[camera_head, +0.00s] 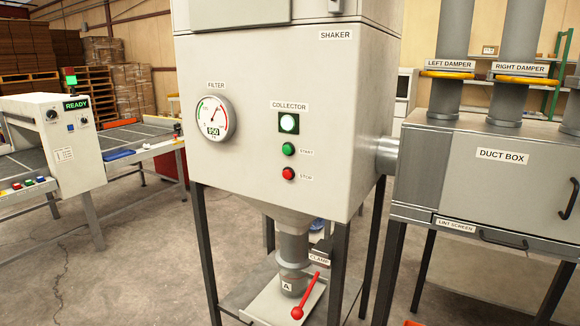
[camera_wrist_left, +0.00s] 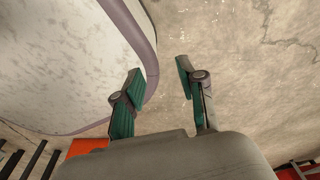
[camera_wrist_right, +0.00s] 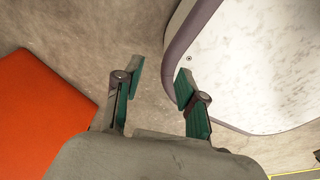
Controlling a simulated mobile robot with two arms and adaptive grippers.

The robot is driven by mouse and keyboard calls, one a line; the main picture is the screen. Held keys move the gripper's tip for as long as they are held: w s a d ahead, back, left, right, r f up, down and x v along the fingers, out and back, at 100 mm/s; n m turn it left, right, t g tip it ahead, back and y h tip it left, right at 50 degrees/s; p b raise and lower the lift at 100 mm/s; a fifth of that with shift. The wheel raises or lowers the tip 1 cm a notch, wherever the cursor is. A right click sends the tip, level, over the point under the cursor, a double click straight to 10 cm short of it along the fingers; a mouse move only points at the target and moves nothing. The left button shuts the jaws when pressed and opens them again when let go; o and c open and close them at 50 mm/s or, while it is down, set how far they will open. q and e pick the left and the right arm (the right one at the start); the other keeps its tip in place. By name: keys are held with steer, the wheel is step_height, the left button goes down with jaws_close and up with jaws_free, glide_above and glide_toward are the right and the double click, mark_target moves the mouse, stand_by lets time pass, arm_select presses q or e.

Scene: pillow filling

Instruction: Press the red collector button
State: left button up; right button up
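The red collector button (camera_head: 288,173) is on the front of the grey collector cabinet (camera_head: 255,195), labelled STOP. A green START button (camera_head: 288,149) is just above it, and a lit white-green lamp (camera_head: 289,123) under the COLLECTOR label is above that. Neither gripper shows in the head view. In the left wrist view my left gripper (camera_wrist_left: 155,95) is open with nothing between its fingers. In the right wrist view my right gripper (camera_wrist_right: 160,90) is open and empty. Neither wrist view shows the button.
A round filter gauge (camera_head: 213,118) is left of the buttons. A red-handled clamp (camera_head: 297,312) is below the cabinet. A grey duct box (camera_head: 475,180) stands at the right. A control panel reading READY (camera_head: 76,104) is at the left. Bare concrete floor (camera_head: 130,260) lies between.

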arm_select(q)
steer(key=shift+s+a+g, duration=0.25)
steer(key=shift+s+g, duration=0.05)
steer(key=shift+s, duration=0.7)
jaws_close()
arm_select(e)
steer(key=shift+s+d+g, duration=0.2)
steer(key=shift+s+g, duration=0.1)
steer(key=shift+s, duration=0.65)
arm_select(q)
steer(key=shift+r, duration=0.1)
arm_select(e)
steer(key=shift+r, duration=0.1)
